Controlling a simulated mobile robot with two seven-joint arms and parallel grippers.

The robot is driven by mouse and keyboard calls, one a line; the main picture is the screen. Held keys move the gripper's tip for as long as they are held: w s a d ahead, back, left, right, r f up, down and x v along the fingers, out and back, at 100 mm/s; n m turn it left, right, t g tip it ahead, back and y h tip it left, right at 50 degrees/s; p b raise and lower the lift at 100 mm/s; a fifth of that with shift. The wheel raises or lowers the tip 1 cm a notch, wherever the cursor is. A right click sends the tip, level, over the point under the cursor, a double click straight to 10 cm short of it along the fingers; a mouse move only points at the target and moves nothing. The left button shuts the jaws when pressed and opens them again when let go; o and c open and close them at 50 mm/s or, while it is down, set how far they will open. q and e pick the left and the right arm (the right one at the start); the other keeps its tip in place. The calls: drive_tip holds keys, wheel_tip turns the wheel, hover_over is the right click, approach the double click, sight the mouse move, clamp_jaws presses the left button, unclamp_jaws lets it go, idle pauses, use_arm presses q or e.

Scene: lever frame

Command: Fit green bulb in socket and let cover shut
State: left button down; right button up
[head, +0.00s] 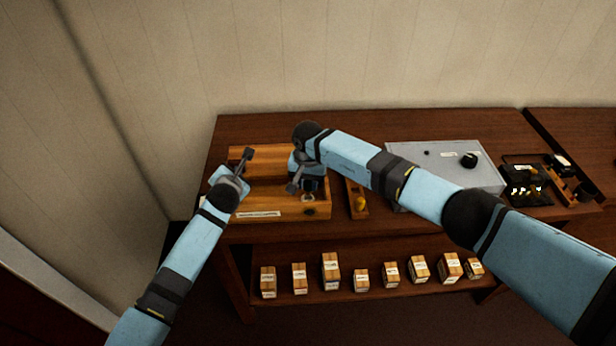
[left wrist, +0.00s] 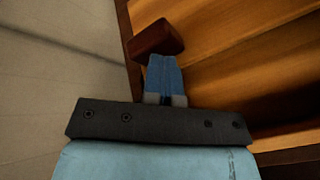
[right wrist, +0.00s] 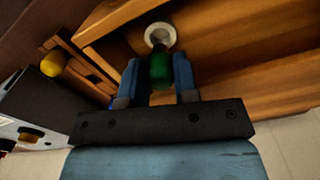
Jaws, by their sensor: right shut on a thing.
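The green bulb (right wrist: 160,70) is between the blue fingers of my right gripper (right wrist: 160,82), which is shut on it. The bulb's far end is at the white round socket (right wrist: 160,36) on the wooden box; I cannot tell how far in it is. In the head view my right gripper (head: 308,182) is over the right end of the box (head: 268,213), partly hidden by my arm. My left gripper (left wrist: 166,82) has its fingers together, just below a dark red-brown handle (left wrist: 156,38). Contact there is unclear. I cannot make out the cover clearly.
A narrow wooden block with a yellow knob (head: 361,203) stands right of the box. Beyond it are a grey case (head: 440,158) and a black tray (head: 527,185). Several small cartons (head: 330,270) stand on the lower shelf. My right arm crosses above the table.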

sight(308, 190)
drive_tip(key=shift+f, duration=1.55)
drive_tip(key=o, duration=1)
wheel_tip(308, 190, up, 12)
drive_tip(key=shift+r, duration=0.1)
